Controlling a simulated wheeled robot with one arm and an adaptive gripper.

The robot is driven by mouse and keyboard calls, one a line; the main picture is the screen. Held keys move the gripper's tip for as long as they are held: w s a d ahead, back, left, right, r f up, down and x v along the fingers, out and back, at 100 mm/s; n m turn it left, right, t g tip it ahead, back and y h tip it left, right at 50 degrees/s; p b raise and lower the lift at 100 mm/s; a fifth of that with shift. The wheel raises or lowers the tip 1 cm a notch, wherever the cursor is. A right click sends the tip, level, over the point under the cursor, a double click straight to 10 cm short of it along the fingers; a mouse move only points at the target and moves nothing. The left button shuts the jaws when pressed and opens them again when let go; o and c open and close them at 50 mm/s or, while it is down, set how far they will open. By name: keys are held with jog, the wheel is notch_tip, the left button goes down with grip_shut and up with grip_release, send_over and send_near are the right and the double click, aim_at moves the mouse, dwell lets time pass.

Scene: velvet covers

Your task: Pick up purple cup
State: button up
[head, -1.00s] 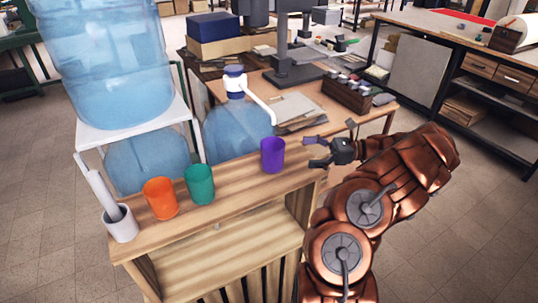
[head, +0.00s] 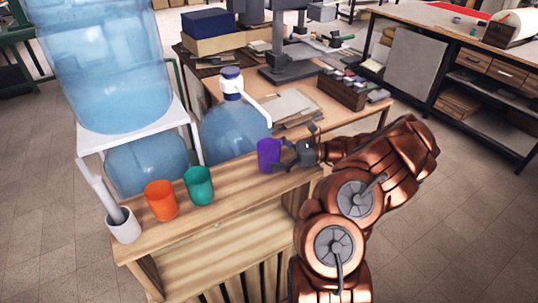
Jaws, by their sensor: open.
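The purple cup (head: 268,155) stands upright near the right end of the wooden shelf top (head: 235,190) in the head view. My gripper (head: 284,153) is open and reaches in from the right. Its fingers are right beside the cup's right side. I cannot tell whether they touch the cup or reach around it.
A green cup (head: 199,185) and an orange cup (head: 161,200) stand to the left on the shelf top. A white holder (head: 123,225) is at the left end. A blue water jug (head: 230,128) with a pump stands close behind the purple cup.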

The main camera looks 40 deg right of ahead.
aim_at(270, 146)
jog(key=shift+w+a, duration=0.3)
jog(key=shift+a, duration=0.25)
jog(key=c, duration=1.4)
jog(key=shift+r, duration=0.2)
jog(key=shift+r+b, duration=0.7)
jog(key=shift+r, duration=0.6)
jog(key=shift+s+r, duration=0.2)
jog(key=shift+s, duration=0.05)
jog(key=shift+s+a+r+b, duration=0.25)
jog(key=shift+s+b, duration=0.45)
jog(key=shift+s, duration=1.85)
jog(key=shift+s+a+r+b, duration=0.2)
jog(key=shift+s+b, duration=0.45)
jog(key=shift+s, duration=1.85)
jog(key=shift+s+a+r+b, duration=0.25)
jog(key=shift+s+b, duration=0.45)
jog(key=shift+s, duration=1.85)
jog(key=shift+s, duration=0.1)
